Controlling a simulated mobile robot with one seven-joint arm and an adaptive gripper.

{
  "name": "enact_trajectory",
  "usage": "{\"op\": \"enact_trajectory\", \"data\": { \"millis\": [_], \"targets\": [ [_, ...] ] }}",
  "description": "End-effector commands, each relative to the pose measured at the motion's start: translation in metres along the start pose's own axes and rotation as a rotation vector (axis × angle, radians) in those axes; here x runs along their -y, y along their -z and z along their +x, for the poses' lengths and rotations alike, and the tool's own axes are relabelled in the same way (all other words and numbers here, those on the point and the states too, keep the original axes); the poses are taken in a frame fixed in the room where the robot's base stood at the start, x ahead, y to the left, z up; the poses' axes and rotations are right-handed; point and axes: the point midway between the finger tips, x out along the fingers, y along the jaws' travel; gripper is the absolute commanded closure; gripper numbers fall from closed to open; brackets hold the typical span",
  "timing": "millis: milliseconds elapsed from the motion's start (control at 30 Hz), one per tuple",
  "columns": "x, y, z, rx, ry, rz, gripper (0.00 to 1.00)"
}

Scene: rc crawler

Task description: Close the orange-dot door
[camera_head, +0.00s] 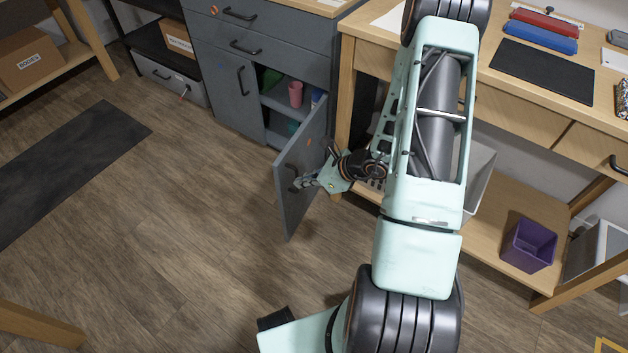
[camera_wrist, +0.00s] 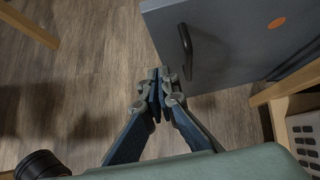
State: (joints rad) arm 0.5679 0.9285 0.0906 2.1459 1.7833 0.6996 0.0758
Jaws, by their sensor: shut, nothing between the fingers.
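The orange-dot door (camera_head: 303,176) is a grey cabinet door that stands open, swung out from the cabinet. In the wrist view the door (camera_wrist: 215,55) fills the upper right, with its orange dot (camera_wrist: 276,23) and dark bar handle (camera_wrist: 185,50). In the head view the handle (camera_head: 291,170) is near the door's free edge. My gripper (camera_head: 303,183) is shut and empty at the outer face of the door, close to the handle. In the wrist view my gripper's fingertips (camera_wrist: 159,76) are just below and left of the handle. I cannot tell whether they touch the door.
Behind the door, the grey cabinet (camera_head: 235,65) shows open shelves with a pink cup (camera_head: 295,94). A wooden workbench (camera_head: 520,106) stands to the right, with a purple bin (camera_head: 528,246) on its lower shelf. The wooden floor (camera_head: 150,230) at left is clear apart from a dark mat (camera_head: 60,175).

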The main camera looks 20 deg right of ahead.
Motion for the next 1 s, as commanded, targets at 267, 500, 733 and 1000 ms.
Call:
{"op": "enact_trajectory", "data": {
  "millis": [267,500,733,1000],
  "targets": [
    [0.0,-0.02,0.036,-0.001,0.0,-0.003,1.0],
    [0.0,-0.028,0.043,-0.001,0.001,-0.001,1.0],
    [0.001,-0.028,0.043,-0.001,0.001,-0.001,1.0],
    [0.001,-0.031,0.046,-0.001,0.006,0.004,1.0]
  ]
}}
